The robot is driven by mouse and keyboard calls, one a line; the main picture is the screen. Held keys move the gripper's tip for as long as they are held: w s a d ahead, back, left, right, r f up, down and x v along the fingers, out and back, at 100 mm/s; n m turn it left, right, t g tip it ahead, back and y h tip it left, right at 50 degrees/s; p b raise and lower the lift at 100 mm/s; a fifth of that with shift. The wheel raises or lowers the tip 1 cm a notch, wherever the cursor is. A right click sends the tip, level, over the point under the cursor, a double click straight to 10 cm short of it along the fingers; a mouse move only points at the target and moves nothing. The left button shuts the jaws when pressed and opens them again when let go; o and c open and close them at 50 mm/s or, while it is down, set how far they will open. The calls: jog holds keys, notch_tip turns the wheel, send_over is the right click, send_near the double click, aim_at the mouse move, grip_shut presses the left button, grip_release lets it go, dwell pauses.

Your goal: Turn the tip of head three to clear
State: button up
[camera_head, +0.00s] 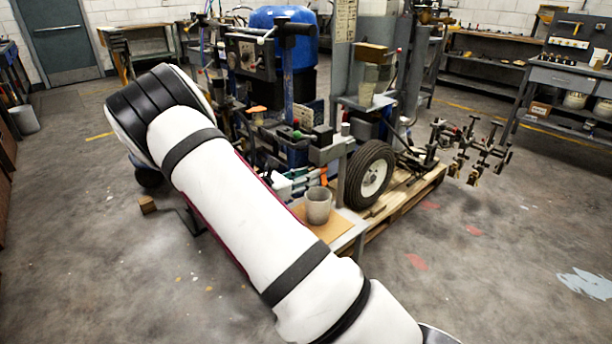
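The line striper (290,90), with a blue tank and black tyres, stands on a wooden pallet in the middle of the head camera view. A row of spray heads (470,150) sticks out from its right side, with several dark metal bodies and brass-coloured lower ends. The heads are small here, so I cannot tell which is head three or how its tip is turned. My white arm crosses the picture from the lower right to the upper left, in front of the striper's left part. My gripper is not in view.
A grey cup (318,205) stands on a small board beside the wheel (370,175). A wooden block (147,204) lies on the floor at left. A workbench (570,85) with pots stands at the right. The floor in front of the heads is clear.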

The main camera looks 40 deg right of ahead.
grip_shut()
jog(key=shift+d+n+g+p, duration=0.1)
jog(key=shift+n+g+p, duration=0.45)
jog(key=shift+n, duration=1.5)
jog(key=shift+n+g+p, duration=0.15)
jog(key=shift+n+p, duration=0.7)
jog(key=shift+n, duration=1.2)
